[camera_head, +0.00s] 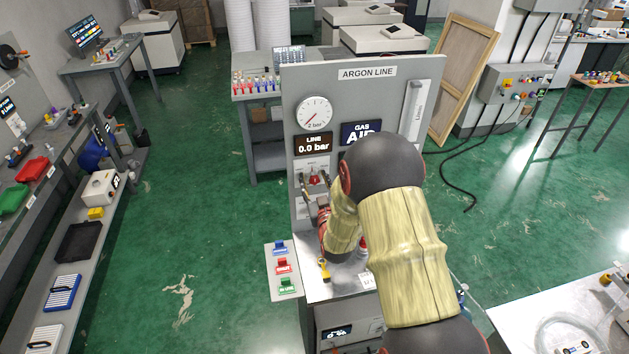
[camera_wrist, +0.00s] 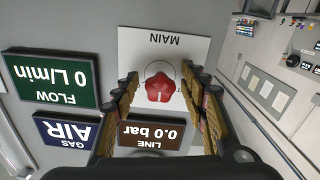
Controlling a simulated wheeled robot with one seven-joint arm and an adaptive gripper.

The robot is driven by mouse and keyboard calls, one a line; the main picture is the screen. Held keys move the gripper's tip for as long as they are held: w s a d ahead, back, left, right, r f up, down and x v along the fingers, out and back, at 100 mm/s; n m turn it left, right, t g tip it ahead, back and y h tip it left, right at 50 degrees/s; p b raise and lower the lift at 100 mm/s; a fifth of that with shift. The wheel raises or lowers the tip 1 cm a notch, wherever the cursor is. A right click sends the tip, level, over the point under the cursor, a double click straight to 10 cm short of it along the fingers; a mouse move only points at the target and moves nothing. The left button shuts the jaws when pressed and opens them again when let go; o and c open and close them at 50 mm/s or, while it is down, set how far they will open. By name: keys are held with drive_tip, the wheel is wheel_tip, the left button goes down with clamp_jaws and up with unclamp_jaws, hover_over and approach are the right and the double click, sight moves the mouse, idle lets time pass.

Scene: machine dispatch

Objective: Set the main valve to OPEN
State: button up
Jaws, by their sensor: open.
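The main valve is a red knob (camera_wrist: 160,88) on a white plate (camera_wrist: 135,45) marked MAIN, upside down in the wrist view. In the head view the red knob (camera_head: 314,180) sits low on the left of the grey ARGON LINE panel (camera_head: 296,85). My gripper (camera_wrist: 162,78) is open, with one finger on each side of the knob in the wrist view. I cannot tell whether the fingers touch it. In the head view my gripper (camera_head: 315,184) is at the knob, partly hidden by my arm. The knob's position markings are not readable.
The line display (camera_wrist: 152,134) reads 0.0 bar, the gas display (camera_wrist: 66,130) AIR, and the flow display (camera_wrist: 55,80) 0 L/min. A round gauge (camera_head: 314,113) is above the valve. Blue, red and green tagged items lie on a side shelf (camera_head: 270,262) below.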

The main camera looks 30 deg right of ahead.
drive_tip(key=shift+c, duration=0.7)
clamp_jaws()
drive_tip(key=shift+b, duration=0.4)
drive_tip(key=m+b, duration=0.2)
drive_tip(key=b, duration=0.1)
drive_tip(key=shift+f+m+b, duration=0.15)
drive_tip(key=shift+m+b, duration=0.15)
drive_tip(key=shift+m, duration=0.1)
drive_tip(key=m+b, duration=0.3)
drive_tip(key=b, duration=0.1)
drive_tip(key=shift+m, duration=0.3)
drive_tip(key=m+b, duration=0.3)
drive_tip(key=b, duration=0.1)
drive_tip(key=shift+a, duration=0.1)
drive_tip(key=shift+m+b, duration=1)
drive_tip(key=shift+m, duration=0.2)
drive_tip(key=shift+r, duration=0.25)
